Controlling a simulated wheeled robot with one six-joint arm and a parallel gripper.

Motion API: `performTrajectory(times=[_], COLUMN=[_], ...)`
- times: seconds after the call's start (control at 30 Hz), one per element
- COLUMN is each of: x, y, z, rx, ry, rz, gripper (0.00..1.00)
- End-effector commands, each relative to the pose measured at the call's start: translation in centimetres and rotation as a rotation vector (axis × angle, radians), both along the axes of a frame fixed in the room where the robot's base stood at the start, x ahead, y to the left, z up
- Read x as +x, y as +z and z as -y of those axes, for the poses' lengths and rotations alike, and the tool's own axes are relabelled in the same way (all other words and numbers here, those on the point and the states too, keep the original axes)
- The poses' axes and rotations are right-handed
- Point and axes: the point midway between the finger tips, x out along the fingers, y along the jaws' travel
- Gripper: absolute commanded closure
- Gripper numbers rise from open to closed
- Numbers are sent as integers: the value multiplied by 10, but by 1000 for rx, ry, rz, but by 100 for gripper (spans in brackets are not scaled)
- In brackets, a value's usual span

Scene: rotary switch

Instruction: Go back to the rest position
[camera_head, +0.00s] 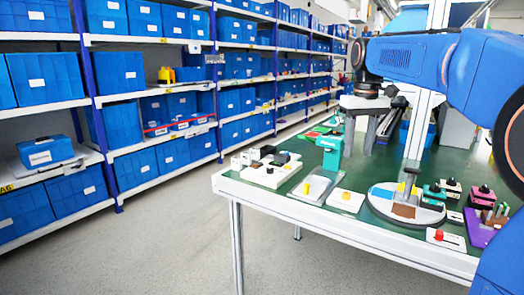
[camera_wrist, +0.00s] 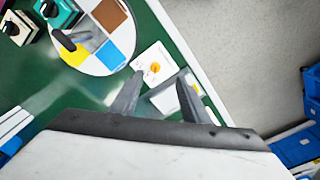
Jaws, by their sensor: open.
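My gripper (camera_wrist: 161,75) is open and empty in the wrist view, its two dark grey fingers apart. In the head view my gripper (camera_head: 360,142) points down above the green table (camera_head: 320,222), at the end of my blue arm. A white plate with a small yellow-orange knob (camera_wrist: 155,68) lies beyond the fingertips in the wrist view. A round disc with coloured sectors and a dark handle (camera_wrist: 118,57) is to its left; the disc also shows in the head view (camera_head: 380,206). A grey-white plate (camera_wrist: 168,99) is partly hidden by the right finger.
Small switch boxes with dark knobs (camera_head: 452,187) stand at the table's right. A red-knobbed box (camera_head: 438,236) is near the front edge. A teal upright part (camera_head: 331,157) stands left of the gripper. Shelves with blue bins (camera_head: 122,125) line the left; the floor between is clear.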

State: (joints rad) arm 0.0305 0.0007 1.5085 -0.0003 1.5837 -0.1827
Motion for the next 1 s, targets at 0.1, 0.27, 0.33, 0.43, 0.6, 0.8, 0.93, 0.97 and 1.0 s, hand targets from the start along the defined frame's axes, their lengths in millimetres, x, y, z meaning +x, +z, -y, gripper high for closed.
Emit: performTrajectory(times=[0.1,0.27,0.33,0.43,0.6,0.8,0.93,0.97,1.0], x=[-37,-82,-102,-130,-177,-231,-264,-271,-280], y=[-9,-27,-37,-53,-85,-130,-163,-170,-180], z=[-3,-6,-8,-9,-12,-14,-15,-15,-16], rx=[0,1,2,4,8,16,21,23,25], ry=[-13,-33,-41,-55,-75,-100,-115,-118,-122], rz=[37,85,107,136,189,249,288,298,309], gripper=[58,58,58,58,58,58,58,58,58])
